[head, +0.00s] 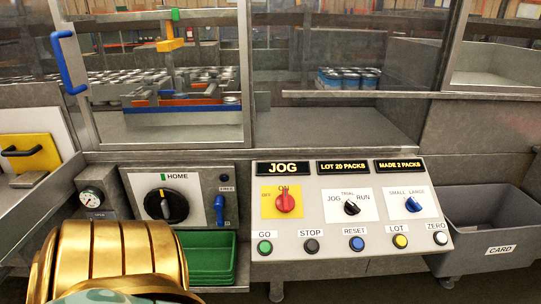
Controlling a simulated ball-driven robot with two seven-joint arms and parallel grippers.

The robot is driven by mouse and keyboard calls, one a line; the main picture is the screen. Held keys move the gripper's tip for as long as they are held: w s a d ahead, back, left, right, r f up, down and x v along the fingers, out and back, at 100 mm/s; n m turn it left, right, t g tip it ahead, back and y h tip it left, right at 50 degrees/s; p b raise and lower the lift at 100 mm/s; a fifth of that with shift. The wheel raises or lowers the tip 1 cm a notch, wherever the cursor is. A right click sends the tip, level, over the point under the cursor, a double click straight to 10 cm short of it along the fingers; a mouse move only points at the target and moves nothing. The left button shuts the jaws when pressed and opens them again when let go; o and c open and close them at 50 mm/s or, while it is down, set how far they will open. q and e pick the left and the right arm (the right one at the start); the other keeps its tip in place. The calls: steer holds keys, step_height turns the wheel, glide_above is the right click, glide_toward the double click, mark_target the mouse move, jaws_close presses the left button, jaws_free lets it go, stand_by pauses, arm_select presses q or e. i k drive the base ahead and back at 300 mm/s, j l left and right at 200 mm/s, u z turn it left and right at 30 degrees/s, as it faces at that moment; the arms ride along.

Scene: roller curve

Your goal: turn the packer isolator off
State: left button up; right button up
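A red rotary knob (286,203) sits on a yellow plate (268,210) at the left of the sloped grey control panel (345,238). Small lettering is on the plate to its left and above it; the one above looks like ON. The knob appears to point up towards that label, though the detail is small. A gold, ribbed part of my own arm fills the lower left. No gripper fingers show in the head view.
The panel also has a TRIAL selector (352,208), a SMALL/LARGE selector (413,204) and several push buttons. Left are a black HOME dial (166,205), a blue lever (219,209) and a green tray (207,256). A grey CARD bin (491,212) stands right.

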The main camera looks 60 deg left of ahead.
mark_target(285, 203)
steer(key=u, duration=1.7)
